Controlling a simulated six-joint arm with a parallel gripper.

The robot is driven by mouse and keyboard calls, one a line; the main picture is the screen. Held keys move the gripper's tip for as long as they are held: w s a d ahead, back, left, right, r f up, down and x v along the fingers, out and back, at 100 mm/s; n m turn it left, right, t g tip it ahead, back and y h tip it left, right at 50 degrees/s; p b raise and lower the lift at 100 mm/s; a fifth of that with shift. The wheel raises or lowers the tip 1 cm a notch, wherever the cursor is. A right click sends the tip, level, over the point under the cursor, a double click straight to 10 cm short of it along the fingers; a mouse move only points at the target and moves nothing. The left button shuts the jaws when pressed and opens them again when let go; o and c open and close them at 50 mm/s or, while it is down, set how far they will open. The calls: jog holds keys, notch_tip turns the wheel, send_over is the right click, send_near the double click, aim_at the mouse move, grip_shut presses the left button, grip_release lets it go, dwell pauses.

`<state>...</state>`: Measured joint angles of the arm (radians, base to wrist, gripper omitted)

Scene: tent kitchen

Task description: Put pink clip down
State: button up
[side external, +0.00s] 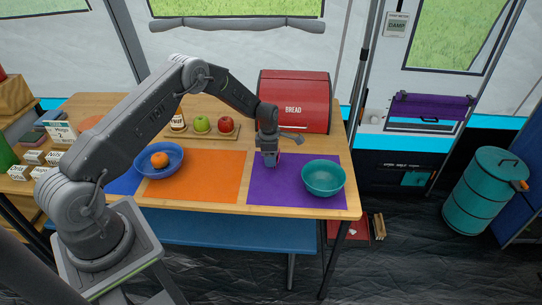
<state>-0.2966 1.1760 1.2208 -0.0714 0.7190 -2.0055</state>
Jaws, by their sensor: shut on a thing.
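My gripper (270,160) points down over the upper left part of the purple mat (268,195). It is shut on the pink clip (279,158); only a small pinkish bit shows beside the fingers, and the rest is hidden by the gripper. I cannot tell whether the clip touches the mat. A teal bowl (323,179) stands on the right side of the same mat, to the right of my gripper.
A red bread box (293,98) stands close behind my gripper. A wooden board (215,133) with apples and a jar lies to the left. An orange mat (197,180) is bare; a blue bowl (173,147) holds an orange fruit (159,160).

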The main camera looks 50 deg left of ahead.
jog(key=shift+f, duration=0.2)
jog(key=o, duration=0.9)
